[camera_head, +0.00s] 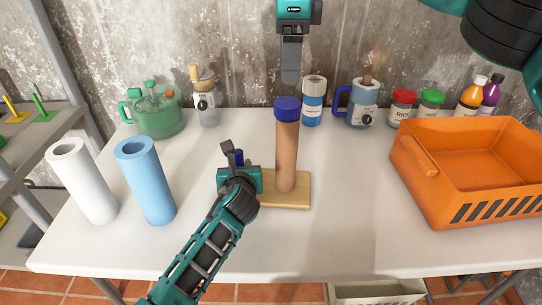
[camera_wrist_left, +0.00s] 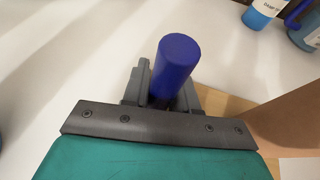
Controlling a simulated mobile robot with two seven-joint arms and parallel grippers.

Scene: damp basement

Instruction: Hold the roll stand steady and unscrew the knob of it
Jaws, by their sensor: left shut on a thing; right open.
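The roll stand has a flat wooden base (camera_head: 293,201), an upright brown post (camera_head: 286,155) and a blue knob (camera_head: 287,109) on top of the post. A short blue peg (camera_head: 239,157) rises at the left of the base. My left gripper (camera_head: 233,160) is shut on this blue peg (camera_wrist_left: 173,66), and the peg sticks up between its fingers in the left wrist view. The post (camera_wrist_left: 290,116) stands to the right there. My right gripper (camera_head: 291,78) points down above the knob, apart from it. It is open and empty, though its fingers overlap in this view.
A white roll (camera_head: 85,185) and a blue roll (camera_head: 147,185) stand at the left. A green pot (camera_head: 158,120), jars, a blue mug (camera_head: 361,108) and bottles line the back. An orange crate (camera_head: 430,190) fills the right. The table front is clear.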

